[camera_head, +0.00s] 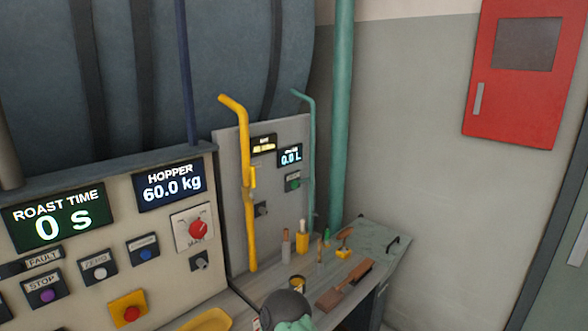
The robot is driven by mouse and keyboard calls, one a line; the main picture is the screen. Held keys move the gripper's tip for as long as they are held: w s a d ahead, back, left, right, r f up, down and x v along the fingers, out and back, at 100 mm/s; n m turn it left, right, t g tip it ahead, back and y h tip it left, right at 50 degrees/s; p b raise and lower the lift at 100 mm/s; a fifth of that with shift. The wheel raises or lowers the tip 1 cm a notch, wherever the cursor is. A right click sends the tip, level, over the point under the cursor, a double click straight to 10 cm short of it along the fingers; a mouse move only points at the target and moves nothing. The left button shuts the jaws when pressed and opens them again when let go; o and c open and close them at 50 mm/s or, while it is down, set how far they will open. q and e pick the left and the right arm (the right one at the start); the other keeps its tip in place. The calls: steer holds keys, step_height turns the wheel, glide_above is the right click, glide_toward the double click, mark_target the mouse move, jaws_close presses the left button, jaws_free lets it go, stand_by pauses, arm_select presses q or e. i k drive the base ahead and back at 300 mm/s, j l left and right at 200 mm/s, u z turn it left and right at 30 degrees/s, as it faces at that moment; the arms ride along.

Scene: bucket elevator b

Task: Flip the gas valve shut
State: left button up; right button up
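A yellow pipe (246,150) runs down the front of a grey panel (228,165), bent to the left at its top. A small yellow fitting (252,178), which looks like the valve handle, sits partway down the pipe. It appears roughly upright, along the pipe, but it is too small to tell its exact setting. Neither of my grippers can be made out in the head view, and nothing is seen touching the pipe.
A control panel (95,245) with displays and buttons fills the lower left. A workbench (378,240) holds brushes and small tools. A dark rounded thing (285,305) stands at the bottom centre. A teal pipe (341,120) rises behind; a red cabinet (522,75) hangs right.

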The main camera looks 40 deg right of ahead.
mark_target(253, 177)
steer(key=l+z, duration=0.1)
steer(key=l, duration=0.4)
steer(key=i+l, duration=0.1)
steer(key=l, duration=0.4)
steer(key=l+z, duration=0.15)
steer(key=l, duration=0.35)
steer(key=i+l+z, duration=0.1)
steer(key=l, duration=0.4)
steer(key=k+j+z, duration=0.1)
steer(key=z, duration=0.15)
